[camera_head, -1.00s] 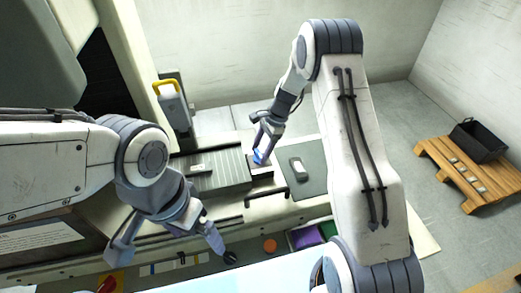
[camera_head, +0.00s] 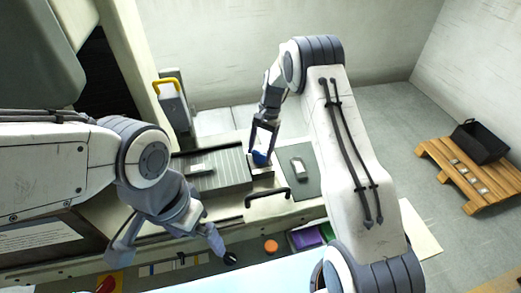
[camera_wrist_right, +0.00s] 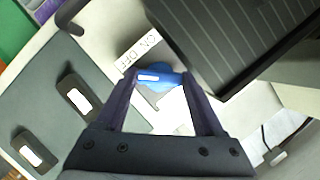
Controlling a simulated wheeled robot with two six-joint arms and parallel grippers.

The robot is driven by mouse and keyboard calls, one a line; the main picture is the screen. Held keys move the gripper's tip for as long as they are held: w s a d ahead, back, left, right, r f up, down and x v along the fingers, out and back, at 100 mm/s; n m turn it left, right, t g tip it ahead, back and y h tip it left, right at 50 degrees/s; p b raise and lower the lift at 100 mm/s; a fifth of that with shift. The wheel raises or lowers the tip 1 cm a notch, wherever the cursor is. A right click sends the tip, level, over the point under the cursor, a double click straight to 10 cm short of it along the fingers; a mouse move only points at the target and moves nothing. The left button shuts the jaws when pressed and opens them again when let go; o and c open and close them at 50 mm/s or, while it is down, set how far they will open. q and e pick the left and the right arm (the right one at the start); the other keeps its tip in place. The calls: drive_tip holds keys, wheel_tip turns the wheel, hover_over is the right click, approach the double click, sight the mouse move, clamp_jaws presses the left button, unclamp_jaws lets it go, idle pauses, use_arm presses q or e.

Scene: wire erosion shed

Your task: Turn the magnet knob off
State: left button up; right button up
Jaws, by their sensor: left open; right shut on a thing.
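The blue magnet knob (camera_wrist_right: 158,79) shows in the right wrist view, with a white mark on its top. It also shows in the head view (camera_head: 260,157), at the right end of the dark ribbed magnet plate (camera_head: 222,172). A white ON OFF label (camera_wrist_right: 139,53) lies beside the knob. My right gripper (camera_head: 262,150) is shut on the knob, with one finger on each side of it in the right wrist view (camera_wrist_right: 160,82). My left gripper (camera_head: 178,262) is open and empty at the lower left, over the front edge of the bench and away from the knob.
A dark handle bar (camera_head: 268,196) stands in front of the knob. A grey mat (camera_head: 290,186) with small blocks lies to its right. A yellow-handled grey device (camera_head: 172,105) stands behind the plate. A wooden pallet (camera_head: 470,178) with a black bin (camera_head: 481,142) is far right.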

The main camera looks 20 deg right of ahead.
idle(0.4)
drive_tip(key=o, duration=1.4)
drive_tip(key=b+v, duration=0.2)
drive_tip(key=v, duration=0.8)
drive_tip(key=shift+w+r+b, duration=0.1)
drive_tip(key=shift+r+b, duration=0.2)
drive_tip(key=p+x, duration=0.2)
drive_tip(key=x, duration=0.8)
drive_tip(key=shift+f+p, duration=0.3)
drive_tip(key=shift+p, duration=0.05)
